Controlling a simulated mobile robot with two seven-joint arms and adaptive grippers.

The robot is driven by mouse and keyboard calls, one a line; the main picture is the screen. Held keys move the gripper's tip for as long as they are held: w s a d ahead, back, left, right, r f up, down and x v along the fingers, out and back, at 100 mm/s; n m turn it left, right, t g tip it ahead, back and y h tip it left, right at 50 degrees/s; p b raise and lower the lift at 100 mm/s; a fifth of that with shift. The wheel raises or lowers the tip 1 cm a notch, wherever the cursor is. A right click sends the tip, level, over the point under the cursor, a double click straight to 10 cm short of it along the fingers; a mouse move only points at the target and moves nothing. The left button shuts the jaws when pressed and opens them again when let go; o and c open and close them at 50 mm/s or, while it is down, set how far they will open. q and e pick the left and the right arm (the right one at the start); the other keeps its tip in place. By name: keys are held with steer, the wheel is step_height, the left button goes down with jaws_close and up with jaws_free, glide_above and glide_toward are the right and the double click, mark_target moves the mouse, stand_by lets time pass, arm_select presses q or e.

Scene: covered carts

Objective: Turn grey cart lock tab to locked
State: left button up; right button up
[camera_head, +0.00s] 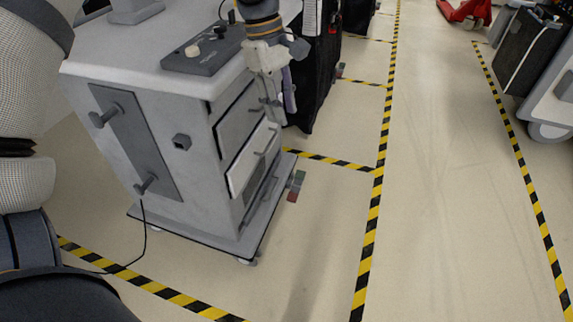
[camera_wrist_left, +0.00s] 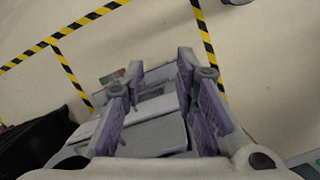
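The grey cart (camera_head: 165,215) stands at the left in the head view, with drawers on its right-hand face. A small red, grey and green piece (camera_head: 297,184), which looks like the lock tab, sticks out low beside its base. It shows small in the left wrist view (camera_wrist_left: 112,77), beyond the fingers; which way it is turned is too small to tell. My left gripper (camera_head: 290,100) hangs above and apart from it, near the upper drawers. In the left wrist view the purple-padded fingers (camera_wrist_left: 159,72) are spread and empty. My right gripper is out of view.
Drawer handles stick out near my left gripper, and a half-open-looking white drawer front (camera_head: 253,160) lies below it. A black covered cart (camera_head: 318,70) stands behind. Yellow-black floor tape (camera_head: 373,215) borders a clear aisle to the right.

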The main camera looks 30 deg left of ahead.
arm_select(q)
steer(key=s+d+f+m, duration=0.2)
steer(key=s+f, duration=0.2)
steer(key=f, duration=0.6)
steer(key=shift+s+d+f+m+y, duration=0.2)
steer(key=shift+f+m+y, duration=0.1)
steer(key=shift+f+y, duration=0.1)
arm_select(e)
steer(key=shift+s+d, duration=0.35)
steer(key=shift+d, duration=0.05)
